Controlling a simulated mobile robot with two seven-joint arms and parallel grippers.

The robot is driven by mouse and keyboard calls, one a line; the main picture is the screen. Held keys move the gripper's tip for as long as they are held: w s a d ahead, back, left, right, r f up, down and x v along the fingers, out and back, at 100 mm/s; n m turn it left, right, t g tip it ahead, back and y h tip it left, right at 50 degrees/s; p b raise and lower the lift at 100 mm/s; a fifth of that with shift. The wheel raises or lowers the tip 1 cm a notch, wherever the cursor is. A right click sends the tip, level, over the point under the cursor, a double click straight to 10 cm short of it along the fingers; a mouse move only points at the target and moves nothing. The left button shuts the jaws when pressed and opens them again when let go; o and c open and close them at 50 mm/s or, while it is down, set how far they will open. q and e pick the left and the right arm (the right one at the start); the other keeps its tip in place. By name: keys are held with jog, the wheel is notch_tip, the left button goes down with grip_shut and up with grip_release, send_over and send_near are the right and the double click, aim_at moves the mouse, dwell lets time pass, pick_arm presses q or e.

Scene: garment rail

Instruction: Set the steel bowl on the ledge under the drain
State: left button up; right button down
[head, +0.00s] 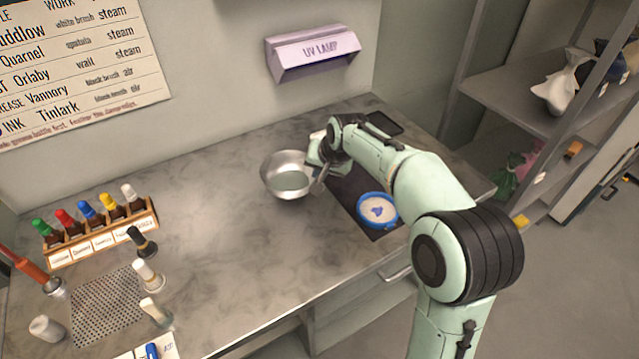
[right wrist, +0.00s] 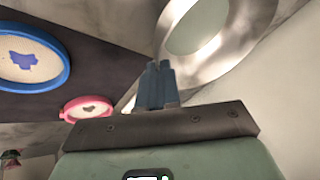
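The steel bowl (head: 288,178) is at the back middle of the grey worktop, its open top showing. I cannot tell whether it touches the worktop. My right gripper (head: 321,179) is at the bowl's right rim. In the right wrist view its two fingers (right wrist: 158,84) are close together, with the bowl's bright rim (right wrist: 232,42) at their tips; they look shut on it. A perforated drain plate (head: 108,305) is set in the worktop at the front left. I cannot make out a ledge under it. My left gripper is out of view.
A rack of coloured bottles (head: 100,232) and several loose bottles and brushes stand around the drain plate. A blue-rimmed hoop (head: 391,221) lies on a dark mat right of the bowl; a pink hoop (right wrist: 88,108) shows in the wrist view. The worktop (head: 220,255) between bowl and plate is mostly clear.

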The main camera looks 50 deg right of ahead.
jog(key=shift+f+b, duration=0.35)
jog(key=shift+f, duration=1.6)
jog(key=shift+f, duration=0.2)
jog(key=c, duration=1.3)
grip_release()
jog(key=shift+c, duration=0.2)
jog(key=shift+r, duration=0.15)
